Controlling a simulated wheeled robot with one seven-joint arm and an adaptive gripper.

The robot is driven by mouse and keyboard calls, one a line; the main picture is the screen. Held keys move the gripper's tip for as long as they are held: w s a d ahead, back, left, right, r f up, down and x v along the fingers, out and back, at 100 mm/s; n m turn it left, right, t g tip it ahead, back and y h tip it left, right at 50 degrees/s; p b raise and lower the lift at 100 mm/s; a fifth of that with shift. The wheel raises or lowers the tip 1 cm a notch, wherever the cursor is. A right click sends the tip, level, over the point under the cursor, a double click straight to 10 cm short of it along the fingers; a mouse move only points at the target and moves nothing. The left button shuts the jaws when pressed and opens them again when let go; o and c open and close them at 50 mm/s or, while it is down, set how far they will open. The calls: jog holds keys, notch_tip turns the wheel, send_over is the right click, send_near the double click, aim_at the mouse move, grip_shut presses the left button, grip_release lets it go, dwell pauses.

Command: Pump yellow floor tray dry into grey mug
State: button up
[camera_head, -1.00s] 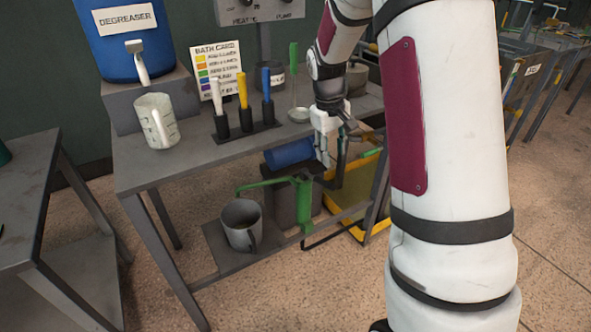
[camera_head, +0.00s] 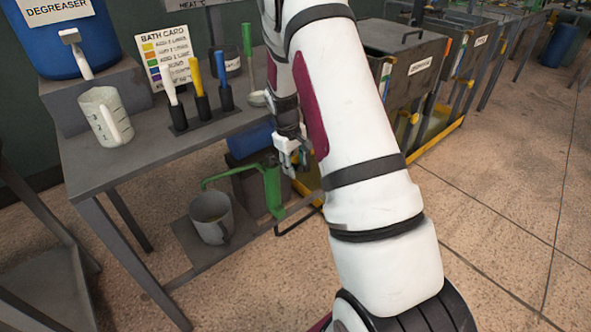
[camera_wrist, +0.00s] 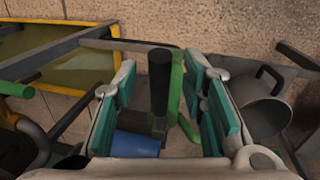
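The green hand pump (camera_head: 272,190) stands on the low shelf, its spout reaching left over the grey mug (camera_head: 212,222). The mug is upright; I cannot make out its contents clearly. My gripper (camera_head: 290,160) is just above and behind the pump, partly hidden by my arm. In the wrist view my gripper (camera_wrist: 163,105) is open, with teal pads either side of the pump's black handle (camera_wrist: 159,75) and visible gaps to it. The mug (camera_wrist: 262,108) is right of the fingers. The yellow floor tray (camera_wrist: 62,89), holding murky liquid, is upper left; in the head view its yellow rim (camera_head: 438,139) shows.
A blue cylinder (camera_head: 248,141) lies beside the pump under the bench. The bench (camera_head: 105,165) above bears a white jug (camera_head: 105,117), coloured-handled tools, a bath card (camera_head: 165,55) and a degreaser drum (camera_head: 75,30). Grey tanks (camera_head: 395,65) stand right. The front floor is clear.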

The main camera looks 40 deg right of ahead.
jog(key=shift+d+f, duration=0.25)
jog(key=shift+f, duration=0.8)
grip_shut()
jog(key=shift+w, duration=0.1)
